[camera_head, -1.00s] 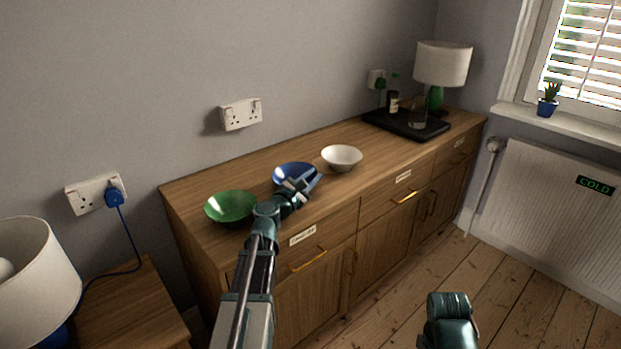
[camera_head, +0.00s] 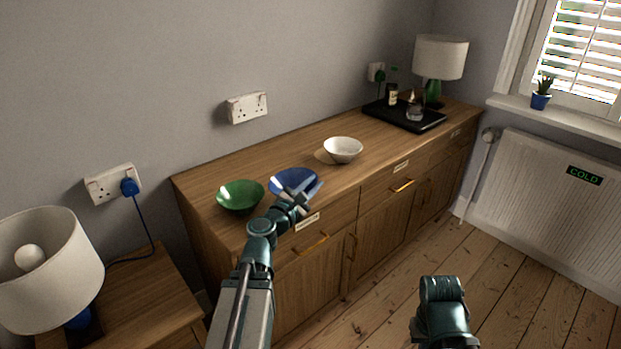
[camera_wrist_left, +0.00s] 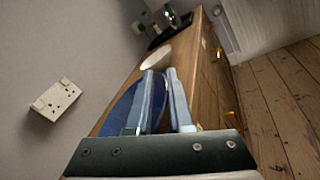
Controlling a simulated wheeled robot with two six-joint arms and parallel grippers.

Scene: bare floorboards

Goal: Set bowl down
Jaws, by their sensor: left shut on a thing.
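The blue bowl (camera_head: 291,181) is at the front part of the wooden sideboard top (camera_head: 300,150), between a green bowl (camera_head: 240,196) and a white bowl (camera_head: 343,150). My left gripper (camera_head: 308,188) is shut on the blue bowl's right-front rim. In the left wrist view the fingers (camera_wrist_left: 161,78) straddle the rim of the blue bowl (camera_wrist_left: 121,112), and part of the bowl is hidden behind them. I cannot tell whether its base touches the wood. Part of my right arm shows at the bottom right, but its gripper is out of view.
A black tray (camera_head: 430,122) with a bottle (camera_head: 392,95) and a white-shaded lamp (camera_head: 440,58) stand at the sideboard's far end. A second lamp (camera_head: 45,270) stands on a low side table at left. Bare wood lies between the white bowl and tray.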

